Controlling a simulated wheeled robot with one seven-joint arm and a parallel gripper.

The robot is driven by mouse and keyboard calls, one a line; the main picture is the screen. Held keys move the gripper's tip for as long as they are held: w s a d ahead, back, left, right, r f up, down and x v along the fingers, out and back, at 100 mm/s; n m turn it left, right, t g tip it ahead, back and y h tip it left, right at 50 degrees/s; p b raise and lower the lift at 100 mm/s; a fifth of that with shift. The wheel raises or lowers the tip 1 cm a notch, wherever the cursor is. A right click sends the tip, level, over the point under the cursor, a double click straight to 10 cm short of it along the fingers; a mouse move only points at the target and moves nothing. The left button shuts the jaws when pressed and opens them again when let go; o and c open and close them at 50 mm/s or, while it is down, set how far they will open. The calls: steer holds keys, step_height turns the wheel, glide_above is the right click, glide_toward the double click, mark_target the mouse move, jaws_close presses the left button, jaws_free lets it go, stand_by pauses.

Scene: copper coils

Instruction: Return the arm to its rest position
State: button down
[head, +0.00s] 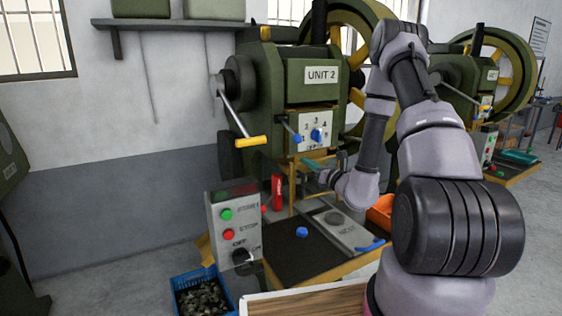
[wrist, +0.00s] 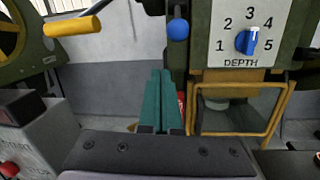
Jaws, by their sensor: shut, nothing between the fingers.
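My arm (head: 445,150) is raised and bent in front of the machine marked UNIT 2 (head: 275,90) in the head view. My gripper (head: 311,164) points left, in front of the machine below its DEPTH dial (head: 316,134). In the wrist view the teal fingers of my gripper (wrist: 160,76) lie side by side, shut and empty. The DEPTH dial (wrist: 247,40) shows to their right, and a blue ball-ended lever (wrist: 178,29) stands just above their tips. The image does not show whether the fingers touch anything.
A control box (head: 235,229) with green and red buttons stands left of the dark work table (head: 290,262). A yellow-handled lever (head: 250,141) sticks out of the machine. A blue crate (head: 200,290) of dark parts is below. An orange bin (head: 381,212) sits behind my arm.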

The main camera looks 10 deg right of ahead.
steer(key=s+a+r+n+g+y, duration=0.5)
steer(key=a+r+n+g+y, duration=0.15)
steer(key=a+r+n, duration=0.35)
steer(key=s+a+r+n+g, duration=0.2)
steer(key=s+r+n+g, duration=0.2)
steer(key=s+n, duration=0.15)
steer(key=s+a+r+n+g, duration=0.3)
steer(key=s+r+n+g, duration=0.15)
steer(key=s, duration=0.25)
steer(key=s+d+r+n+t+h, duration=0.2)
steer(key=s+d+r+n+h, duration=0.1)
steer(key=s+d+h, duration=0.3)
steer(key=s+d+r+n+t+h, duration=0.3)
steer(key=s+d+r+n+h, duration=0.1)
steer(key=d, duration=0.5)
steer(key=shift+s+r+n+h, duration=0.2)
steer(key=shift+s+n+h, duration=0.6)
steer(key=shift+s+h, duration=0.4)
